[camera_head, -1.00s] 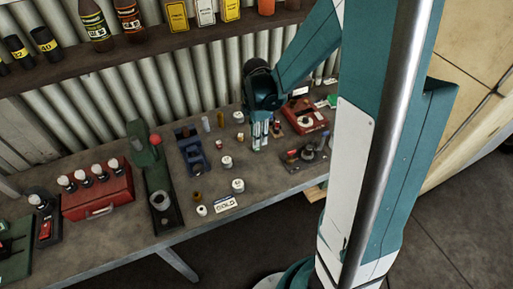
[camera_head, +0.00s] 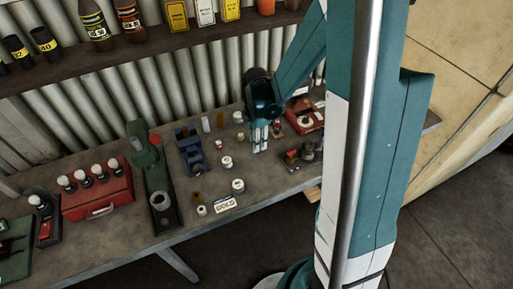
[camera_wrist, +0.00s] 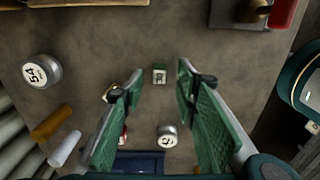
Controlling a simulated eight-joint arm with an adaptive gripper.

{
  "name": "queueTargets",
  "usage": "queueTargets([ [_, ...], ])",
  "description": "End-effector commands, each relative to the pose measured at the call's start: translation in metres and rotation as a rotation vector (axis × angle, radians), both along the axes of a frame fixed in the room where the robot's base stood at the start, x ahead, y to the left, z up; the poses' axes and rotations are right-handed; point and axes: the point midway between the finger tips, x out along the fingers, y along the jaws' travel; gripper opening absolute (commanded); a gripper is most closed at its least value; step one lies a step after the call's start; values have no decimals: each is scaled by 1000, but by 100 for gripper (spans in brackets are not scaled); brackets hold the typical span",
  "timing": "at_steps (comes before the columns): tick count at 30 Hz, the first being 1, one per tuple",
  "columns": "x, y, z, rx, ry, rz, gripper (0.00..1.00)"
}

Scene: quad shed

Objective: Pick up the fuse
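No item is clearly marked as the fuse. A small white block with green edges and a dark mark (camera_wrist: 160,75) lies on the bench, seen between my fingers in the wrist view; it may be the fuse. My gripper (camera_head: 260,150) points down over the bench. In the wrist view my gripper (camera_wrist: 160,95) is open, with green-padded fingers wide apart and nothing held. In the head view my gripper hides the spot below it. A small red-and-white piece (camera_head: 241,137) stands left of my gripper, and in the wrist view it is partly behind the left finger.
A white-topped canister (camera_head: 227,162) stands left of my gripper, another (camera_head: 238,185) nearer the front edge. A canister marked 54 (camera_wrist: 40,71) and orange (camera_wrist: 52,124) and white cylinders (camera_wrist: 65,148) are towards the wall. A blue tray (camera_head: 191,152) lies left, a red box (camera_head: 305,117) right.

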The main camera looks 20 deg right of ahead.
Motion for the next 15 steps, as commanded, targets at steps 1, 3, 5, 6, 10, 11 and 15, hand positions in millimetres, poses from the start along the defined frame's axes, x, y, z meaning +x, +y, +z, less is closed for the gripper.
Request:
queueTargets([
  [1, 1, 0, -5, 0, 0, 0, 30],
  [3, 1, 0, -11, 0, 0, 0, 30],
  [5, 1, 0, -16, 0, 0, 0, 30],
  [6, 1, 0, -20, 0, 0, 0, 30],
  [10, 1, 0, -27, 0, 0, 0, 30],
  [11, 1, 0, -27, 0, 0, 0, 30],
  [15, 1, 0, -29, 0, 0, 0, 30],
])
